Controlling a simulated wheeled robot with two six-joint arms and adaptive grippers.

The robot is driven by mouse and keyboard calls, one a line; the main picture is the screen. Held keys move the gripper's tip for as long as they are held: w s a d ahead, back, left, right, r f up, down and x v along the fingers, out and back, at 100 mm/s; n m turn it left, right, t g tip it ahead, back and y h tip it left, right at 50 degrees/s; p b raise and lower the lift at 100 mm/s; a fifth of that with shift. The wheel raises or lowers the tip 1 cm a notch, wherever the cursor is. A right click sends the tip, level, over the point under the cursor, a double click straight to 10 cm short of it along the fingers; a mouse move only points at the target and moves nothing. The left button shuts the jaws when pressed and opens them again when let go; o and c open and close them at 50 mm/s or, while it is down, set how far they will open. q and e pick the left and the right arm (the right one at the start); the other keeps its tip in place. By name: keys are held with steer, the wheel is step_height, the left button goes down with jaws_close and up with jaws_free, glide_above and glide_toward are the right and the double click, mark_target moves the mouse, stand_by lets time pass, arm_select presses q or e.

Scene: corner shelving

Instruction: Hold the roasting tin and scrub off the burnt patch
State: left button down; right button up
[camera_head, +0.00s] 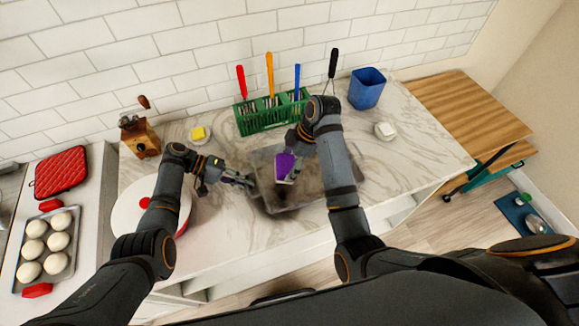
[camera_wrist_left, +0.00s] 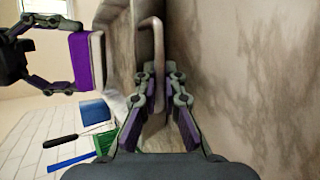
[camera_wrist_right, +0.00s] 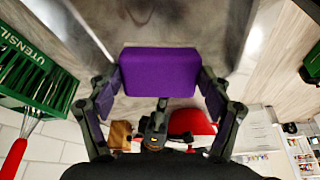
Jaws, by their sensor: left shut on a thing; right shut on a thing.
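The grey roasting tin (camera_head: 313,197) lies on the marble counter. My left gripper (camera_head: 250,182) is at its left end, shut on the wire handle (camera_wrist_left: 151,60), which shows between the fingers in the left wrist view. My right gripper (camera_head: 287,160) is shut on a purple scrubbing block (camera_wrist_right: 160,71) with a pale underside. The block (camera_head: 285,169) is over the left part of the tin; I cannot tell whether it touches the bottom. The tin's inside looks dull and brownish, and I cannot make out a clear burnt patch; my right arm hides part of it.
A green utensil holder (camera_head: 262,121) stands behind the tin, a blue bin (camera_head: 366,88) at back right, and a white soap dish (camera_head: 385,131) right. A wooden grinder (camera_head: 140,137), yellow sponge (camera_head: 198,133) and round white lidlike item (camera_head: 128,207) are left.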

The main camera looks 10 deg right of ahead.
steer(key=shift+r, duration=1.2)
steer(key=shift+w, duration=0.1)
